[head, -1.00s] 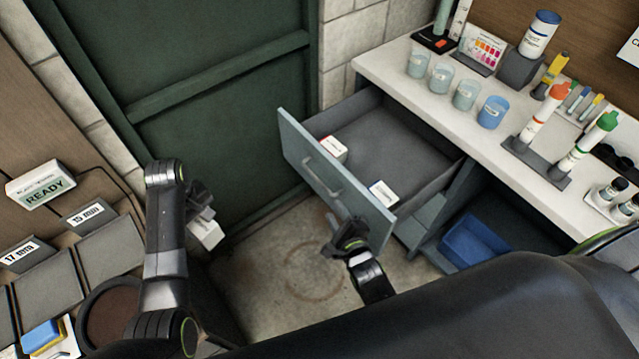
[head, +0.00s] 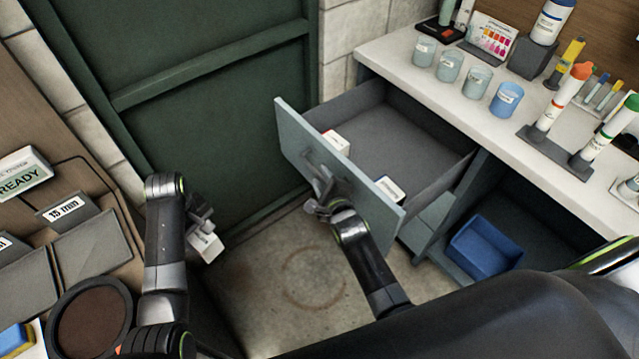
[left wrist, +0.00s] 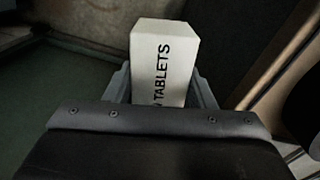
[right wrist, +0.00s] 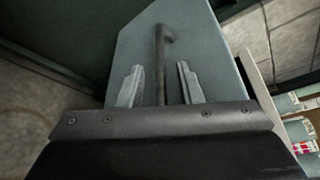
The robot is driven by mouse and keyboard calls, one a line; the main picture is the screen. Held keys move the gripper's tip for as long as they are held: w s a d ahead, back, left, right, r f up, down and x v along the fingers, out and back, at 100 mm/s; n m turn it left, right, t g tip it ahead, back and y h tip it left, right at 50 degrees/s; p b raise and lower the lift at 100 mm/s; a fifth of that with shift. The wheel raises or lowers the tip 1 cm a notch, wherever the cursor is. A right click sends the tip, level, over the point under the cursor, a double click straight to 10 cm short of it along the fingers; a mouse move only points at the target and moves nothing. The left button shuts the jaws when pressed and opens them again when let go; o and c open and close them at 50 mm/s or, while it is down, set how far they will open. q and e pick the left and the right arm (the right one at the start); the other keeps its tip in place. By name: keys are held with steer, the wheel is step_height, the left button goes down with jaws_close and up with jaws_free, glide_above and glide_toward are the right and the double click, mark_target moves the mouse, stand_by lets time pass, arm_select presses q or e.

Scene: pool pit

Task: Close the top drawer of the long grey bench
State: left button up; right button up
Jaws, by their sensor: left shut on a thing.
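The top drawer (head: 410,135) of the long grey bench (head: 440,97) is pulled out, with its pale blue-grey front (head: 372,199) facing me. My right gripper (head: 318,192) is at the drawer's bar handle. In the right wrist view the handle (right wrist: 162,60) runs between the two spread fingers (right wrist: 163,85), which look open and apart from it. My left gripper (head: 203,226) is shut on a white box (head: 206,246), left of the drawer. In the left wrist view this box (left wrist: 163,62) reads "TABLETS". A red-and-white box (head: 336,140) and a white box (head: 389,189) lie in the drawer.
Cups (head: 477,79), bottles and test tubes stand on the white bench top. A blue bin (head: 482,246) sits in the open space below it. A green door (head: 200,100) is behind. A side counter with grey trays (head: 90,247) is at left. The floor below the drawer is clear.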

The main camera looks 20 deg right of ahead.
arm_select(q)
steer(key=shift+f, duration=0.15)
arm_select(e)
steer(key=shift+w, duration=0.15)
steer(key=shift+c, duration=0.2)
jaws_close()
arm_select(q)
steer(key=shift+f, duration=0.1)
